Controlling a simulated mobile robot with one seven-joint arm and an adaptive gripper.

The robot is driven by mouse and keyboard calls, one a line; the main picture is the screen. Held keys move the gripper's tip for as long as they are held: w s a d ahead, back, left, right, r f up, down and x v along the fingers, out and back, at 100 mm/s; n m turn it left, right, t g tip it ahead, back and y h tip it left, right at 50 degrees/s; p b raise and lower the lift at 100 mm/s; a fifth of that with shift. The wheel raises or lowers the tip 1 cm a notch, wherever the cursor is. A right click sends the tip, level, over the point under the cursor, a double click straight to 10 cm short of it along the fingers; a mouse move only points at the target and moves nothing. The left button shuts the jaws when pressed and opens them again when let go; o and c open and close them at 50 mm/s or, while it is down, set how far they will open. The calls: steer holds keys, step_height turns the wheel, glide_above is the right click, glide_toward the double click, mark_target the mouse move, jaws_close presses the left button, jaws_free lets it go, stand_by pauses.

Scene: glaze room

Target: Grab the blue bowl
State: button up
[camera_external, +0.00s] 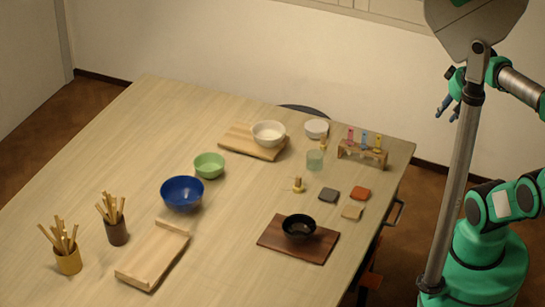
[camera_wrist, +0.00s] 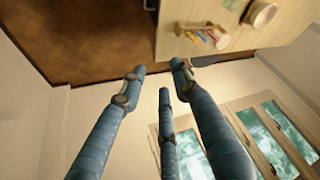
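The blue bowl (camera_external: 182,194) stands upright on the wooden table, left of the table's middle, below and left of a green bowl (camera_external: 209,166). The blue bowl looks empty and does not show in the wrist view. My gripper (camera_external: 449,107) is high at the upper right, beyond the table's right end and far from the bowl. In the wrist view my gripper (camera_wrist: 158,74) has its blue fingers spread apart, with nothing between them.
The table (camera_external: 110,155) also bears a white bowl (camera_external: 268,133) on a board, a black bowl (camera_external: 299,226) on a dark board, a tube rack (camera_external: 363,152), and tool cups (camera_external: 117,231) and (camera_external: 67,259) near the blue bowl. A wooden board (camera_external: 153,255) lies below it. The table's far left is clear.

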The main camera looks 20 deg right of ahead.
steer(key=w+a+r+m+g+y+p, duration=0.1)
steer(key=w+a+r, duration=0.1)
steer(key=w+a, duration=0.55)
steer(key=w+a+r+p, duration=0.1)
steer(key=w+a+r, duration=0.2)
steer(key=w+a, duration=0.45)
steer(key=w+a+f+m+g+y+p, duration=0.1)
steer(key=w+a+f, duration=0.1)
steer(key=w+a, duration=0.45)
steer(key=w+a+f+g+p, duration=0.1)
steer(key=w+a, duration=0.3)
steer(key=a, duration=0.6)
steer(key=a+f+p, duration=0.1)
steer(key=a+f, duration=0.6)
steer(key=a, duration=0.5)
steer(key=s+a+f+m+g+p, duration=0.1)
steer(key=a+f, duration=0.6)
steer(key=a, duration=0.5)
steer(key=a+f+m+p, duration=0.1)
steer(key=a+f, duration=0.5)
steer(key=a, duration=0.6)
steer(key=shift+s+a+f+g, duration=0.2)
steer(key=shift+a+f+g, duration=0.05)
steer(key=shift+f+g, duration=0.15)
steer(key=shift+f, duration=0.15)
step_height(320, 180, down, 8)
steer(key=a, duration=0.1)
steer(key=shift+w+a, duration=0.35)
steer(key=shift+a, duration=0.05)
steer(key=shift+f, duration=0.1)
